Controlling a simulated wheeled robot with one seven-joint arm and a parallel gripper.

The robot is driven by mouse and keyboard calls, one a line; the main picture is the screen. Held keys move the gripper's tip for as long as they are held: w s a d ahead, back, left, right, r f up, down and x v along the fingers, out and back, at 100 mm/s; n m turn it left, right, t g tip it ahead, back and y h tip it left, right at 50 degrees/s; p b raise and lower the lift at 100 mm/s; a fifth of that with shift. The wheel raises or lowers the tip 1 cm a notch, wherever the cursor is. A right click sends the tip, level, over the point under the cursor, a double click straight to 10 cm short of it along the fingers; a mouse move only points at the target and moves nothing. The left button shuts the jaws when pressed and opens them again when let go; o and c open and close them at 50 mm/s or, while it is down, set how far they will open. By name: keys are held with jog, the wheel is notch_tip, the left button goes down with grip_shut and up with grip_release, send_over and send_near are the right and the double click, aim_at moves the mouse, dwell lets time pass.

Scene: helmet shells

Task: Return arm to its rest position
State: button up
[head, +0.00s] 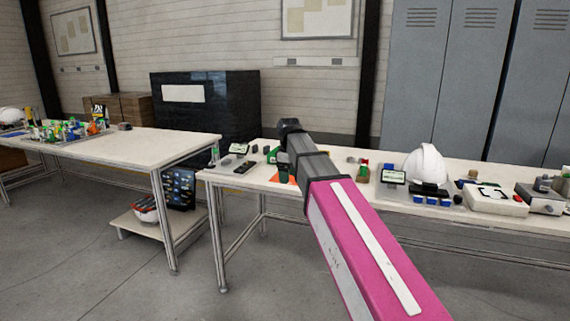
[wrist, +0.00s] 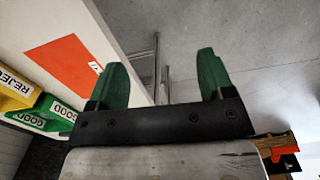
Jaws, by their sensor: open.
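My gripper (wrist: 163,72) shows in the wrist view with its two green fingers wide apart and nothing between them. Grey floor and thin metal bars, perhaps table legs, lie behind the gap. In the head view my pink and dark grey arm (head: 365,245) reaches up from the bottom right to over the near table (head: 230,178). Its dark end is above the table's left part; the gripper's fingers cannot be made out clearly there. In the wrist view the white tabletop (wrist: 55,15) is to the left of the fingers.
A white helmet shell (head: 427,165), a white device (head: 495,200) and small items crowd the table's right part. An orange card (wrist: 68,62), a yellow REJECT bin (wrist: 14,88) and green GOOD bins (wrist: 50,112) lie left of my gripper. Another table (head: 140,148) stands left across open floor.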

jog(key=s+d+f+m, duration=0.4)
jog(key=s+d+f, duration=0.2)
jog(key=f, duration=0.5)
jog(key=s+d+f+m, duration=0.4)
jog(key=s+d+f, duration=0.1)
jog(key=f, duration=0.6)
jog(key=s+d+f+m, duration=0.5)
jog(key=s+d+f, duration=0.1)
jog(key=f, duration=0.6)
jog(key=shift+s+d, duration=0.3)
jog(key=shift+s, duration=0.3)
